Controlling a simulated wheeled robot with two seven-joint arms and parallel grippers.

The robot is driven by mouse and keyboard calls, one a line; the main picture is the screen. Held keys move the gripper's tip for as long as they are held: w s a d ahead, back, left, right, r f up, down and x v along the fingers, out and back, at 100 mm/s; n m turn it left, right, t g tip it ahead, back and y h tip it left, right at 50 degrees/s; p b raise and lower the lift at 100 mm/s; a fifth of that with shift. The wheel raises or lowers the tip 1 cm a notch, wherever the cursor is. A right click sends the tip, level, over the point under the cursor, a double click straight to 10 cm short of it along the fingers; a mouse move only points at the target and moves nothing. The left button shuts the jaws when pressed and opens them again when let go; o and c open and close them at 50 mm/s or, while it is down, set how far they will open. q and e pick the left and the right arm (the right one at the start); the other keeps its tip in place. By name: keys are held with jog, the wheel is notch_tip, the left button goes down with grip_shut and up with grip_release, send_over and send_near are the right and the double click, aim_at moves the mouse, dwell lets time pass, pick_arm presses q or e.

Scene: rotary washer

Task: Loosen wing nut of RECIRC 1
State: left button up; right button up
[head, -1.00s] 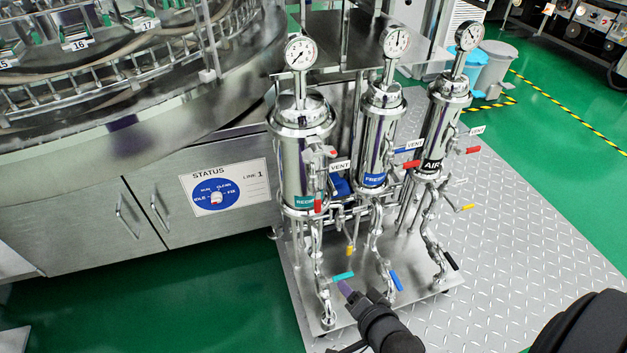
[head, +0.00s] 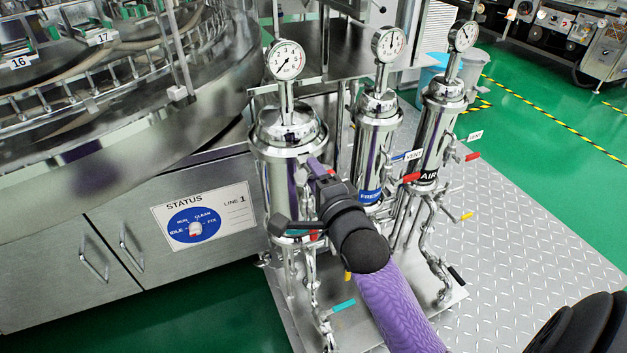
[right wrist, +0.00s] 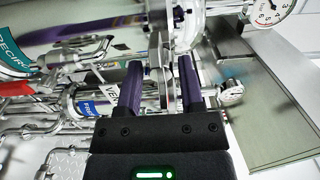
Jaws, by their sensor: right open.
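The RECIRC housing (head: 283,172) is the left steel cylinder in the head view, with a domed lid and a gauge. Its teal label (right wrist: 14,58) shows cut off at the left in the right wrist view. My right gripper (head: 317,168) is at the housing's right side, just below the lid rim, and hides that part in the head view. In the right wrist view my right gripper (right wrist: 160,72) is open, with thin silver clamp hardware between its purple fingers. I cannot clearly make out the wing nut's shape. My left gripper is not in view.
The FRESH housing (head: 376,140) and the AIR housing (head: 439,125) stand close to the right. Pipes and a teal-handled valve (head: 343,305) lie below. The washer cabinet (head: 120,220) with a status dial is at left. The tread-plate floor (head: 540,240) at right is clear.

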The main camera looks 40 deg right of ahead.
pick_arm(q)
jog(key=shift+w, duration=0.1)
pick_arm(e)
grip_shut()
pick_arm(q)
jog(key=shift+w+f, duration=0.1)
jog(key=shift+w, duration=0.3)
